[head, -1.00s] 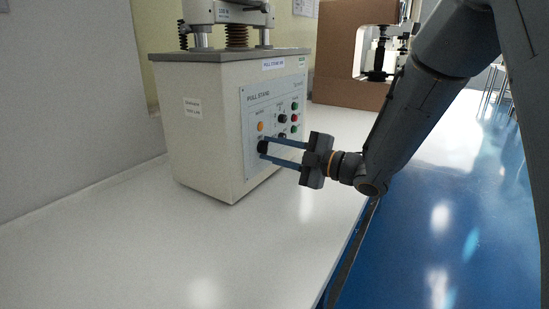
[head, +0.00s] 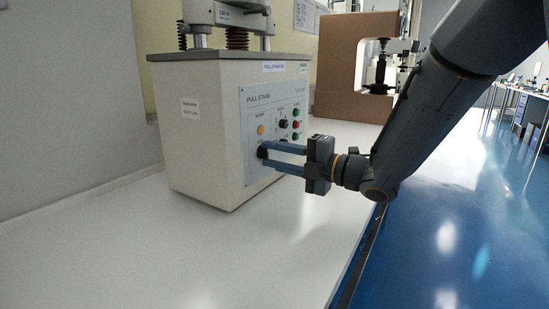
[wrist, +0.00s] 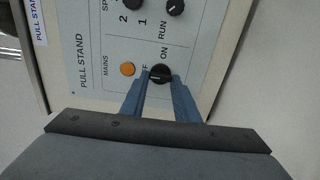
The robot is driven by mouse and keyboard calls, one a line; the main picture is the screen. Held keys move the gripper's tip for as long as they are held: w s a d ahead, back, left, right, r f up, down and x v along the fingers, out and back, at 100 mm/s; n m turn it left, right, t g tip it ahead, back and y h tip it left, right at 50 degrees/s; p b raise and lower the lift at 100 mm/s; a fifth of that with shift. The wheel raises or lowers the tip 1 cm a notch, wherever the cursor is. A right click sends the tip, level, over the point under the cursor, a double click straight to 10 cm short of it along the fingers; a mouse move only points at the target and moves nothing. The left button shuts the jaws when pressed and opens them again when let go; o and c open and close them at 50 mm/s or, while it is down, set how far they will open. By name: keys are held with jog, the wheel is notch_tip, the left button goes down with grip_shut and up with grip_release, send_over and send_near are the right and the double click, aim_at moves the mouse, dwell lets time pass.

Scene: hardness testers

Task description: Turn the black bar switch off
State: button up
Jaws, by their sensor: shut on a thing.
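The black bar switch (wrist: 159,74) sits on the pull stand's front panel, beside an orange lamp marked MAINS (wrist: 127,69). In the wrist view an ON label and a partly covered OFF label lie around it. My gripper (wrist: 158,84) is shut on the switch, one blue finger on each side of it. In the head view the fingertips (head: 265,152) meet the panel at the switch (head: 262,153), which is mostly hidden there. I cannot tell clearly which label the bar points to.
The beige pull stand (head: 205,130) stands on a white bench (head: 150,245). Other black knobs (wrist: 175,7) and coloured buttons (head: 296,112) are close to the fingers. The bench in front is clear.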

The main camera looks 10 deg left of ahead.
jog(key=shift+f, duration=0.1)
jog(key=o, duration=1)
jog(key=shift+o, duration=0.2)
jog(key=v, duration=0.8)
